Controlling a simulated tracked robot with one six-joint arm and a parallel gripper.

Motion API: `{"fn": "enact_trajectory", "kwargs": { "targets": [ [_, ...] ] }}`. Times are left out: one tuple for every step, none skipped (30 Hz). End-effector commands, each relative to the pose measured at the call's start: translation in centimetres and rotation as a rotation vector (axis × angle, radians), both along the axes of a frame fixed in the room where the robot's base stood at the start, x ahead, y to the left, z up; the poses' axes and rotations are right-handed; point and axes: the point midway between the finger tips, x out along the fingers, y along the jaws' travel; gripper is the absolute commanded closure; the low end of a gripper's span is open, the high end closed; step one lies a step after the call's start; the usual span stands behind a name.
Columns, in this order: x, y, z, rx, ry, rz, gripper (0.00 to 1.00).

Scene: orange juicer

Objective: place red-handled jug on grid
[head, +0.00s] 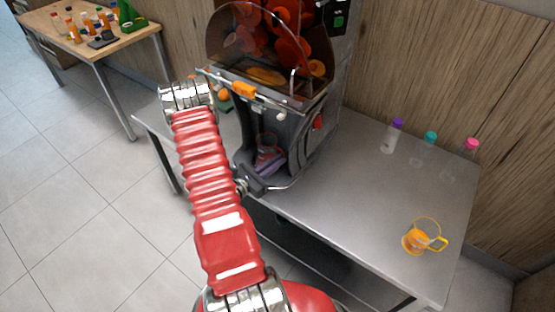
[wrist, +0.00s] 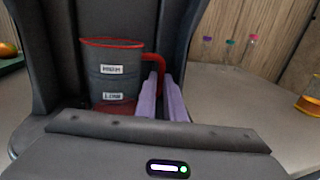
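The red-handled jug (wrist: 112,75) is a clear, dark-looking vessel with a red rim, red handle and two labels. It stands upright in the juicer's lower bay and also shows in the head view (head: 267,146). My gripper (wrist: 159,82) has two pale purple fingers close together, one on each side of the red handle, at the jug's right. In the head view my gripper (head: 269,163) reaches into the bay. The grid is not clearly visible; the jug's base is hidden behind the gripper body, so I cannot tell whether it touches the grid.
The juicer (head: 310,110) has dark side walls close around the jug. Several capped bottles (head: 429,143) stand at the back of the metal table (head: 345,190). A yellow-handled jug with orange juice (head: 418,239) stands at the right. The table between is clear.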

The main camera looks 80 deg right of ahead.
Motion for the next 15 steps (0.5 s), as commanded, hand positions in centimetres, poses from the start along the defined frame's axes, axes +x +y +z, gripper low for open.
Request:
{"fn": "enact_trajectory", "kwargs": {
  "targets": [
    [0.01,-0.01,0.03,0.0,0.0,0.0,0.87],
    [0.01,-0.01,0.03,0.0,0.0,0.0,0.85],
    [0.0,0.0,0.03,0.0,0.0,0.0,0.82],
    [0.0,0.0,0.04,0.0,0.0,0.0,0.8],
    [0.0,0.0,0.04,0.0,0.0,0.0,0.78],
    [0.0,0.0,0.04,0.0,0.0,0.0,0.75],
    [0.0,0.0,0.04,0.0,0.0,0.0,0.74],
    [0.0,0.0,0.05,0.0,0.0,0.0,0.74],
    [-0.01,-0.01,0.04,0.0,0.0,0.0,0.74],
    [-0.01,0.01,0.05,0.0,0.0,0.0,0.74],
    [-0.01,0.0,0.05,0.0,0.0,0.0,0.74],
    [-0.01,0.0,0.05,0.0,0.0,-0.001,0.74],
    [-0.01,0.0,0.06,0.0,0.0,-0.001,0.74],
    [-0.02,0.0,0.08,0.0,0.0,-0.001,0.74],
    [-0.02,0.0,0.15,0.0,0.0,-0.001,0.74]
  ]
}}
